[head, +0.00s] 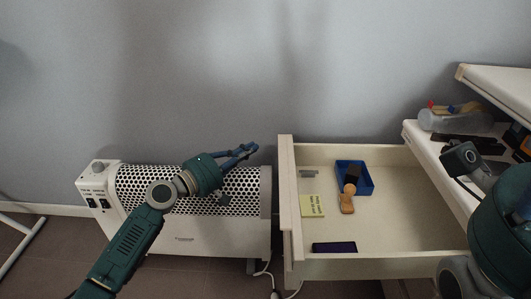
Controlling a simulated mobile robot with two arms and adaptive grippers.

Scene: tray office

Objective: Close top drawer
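The top drawer (410,236) stands pulled out from the desk on the right. Its pale front panel (289,205) is on its left side. Inside lie a blue tray (368,180) with a dark-headed wooden stamp (348,200) at its edge, a yellow note (313,207), a small grey-green item (309,174) and a dark blue flat box (334,248). My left gripper (247,151) is above the heater, left of the front panel and apart from it, with nothing seen in it. Its finger gap is too small to judge.
A white heater (190,235) stands against the wall, close to the drawer front. A white cable (267,278) hangs below the front. The desk top (428,150) on the right holds a clear bottle (442,121) and dark items. My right arm covers the lower right.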

